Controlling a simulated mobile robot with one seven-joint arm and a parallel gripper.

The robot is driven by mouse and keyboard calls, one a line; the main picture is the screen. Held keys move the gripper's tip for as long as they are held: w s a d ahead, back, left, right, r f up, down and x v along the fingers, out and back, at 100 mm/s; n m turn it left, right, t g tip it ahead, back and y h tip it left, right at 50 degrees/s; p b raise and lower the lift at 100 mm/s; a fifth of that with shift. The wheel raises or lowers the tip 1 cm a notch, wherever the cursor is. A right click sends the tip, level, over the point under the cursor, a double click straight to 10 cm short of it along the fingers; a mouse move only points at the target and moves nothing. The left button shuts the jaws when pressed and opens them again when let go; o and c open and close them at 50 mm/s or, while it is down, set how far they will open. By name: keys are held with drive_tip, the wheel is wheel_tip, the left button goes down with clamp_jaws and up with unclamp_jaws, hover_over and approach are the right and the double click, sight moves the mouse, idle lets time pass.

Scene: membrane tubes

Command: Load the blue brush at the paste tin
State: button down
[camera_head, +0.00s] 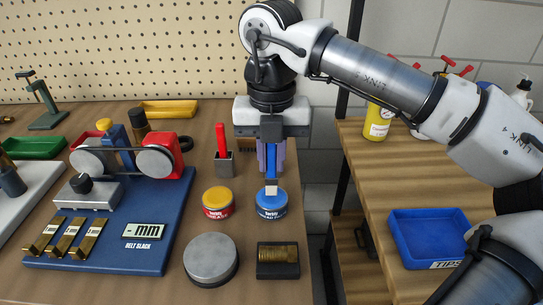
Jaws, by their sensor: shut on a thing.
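My gripper (271,160) points down over the right part of the workbench and is shut on the blue brush (271,178). The brush hangs upright, with its pale tip (271,190) at the top of the blue tin (271,206). I cannot tell whether the tip touches the tin's contents. A second tin (218,203), red with a yellow top, stands just left of the blue one. The print on both tins is too small to read fully. A red-handled brush (221,138) stands in a small grey holder (223,165) behind the tins.
A blue board (105,250) with rollers and a "BELT SLACK" display (145,231) lies left. A round grey disc (211,258) and a brass cylinder in a dark block (278,259) stand in front of the tins. A blue "TIPS" tray (430,236) sits on the right table.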

drive_tip(key=shift+r+p, duration=1.9)
drive_tip(key=shift+r, duration=1.1)
drive_tip(key=shift+f, duration=0.1)
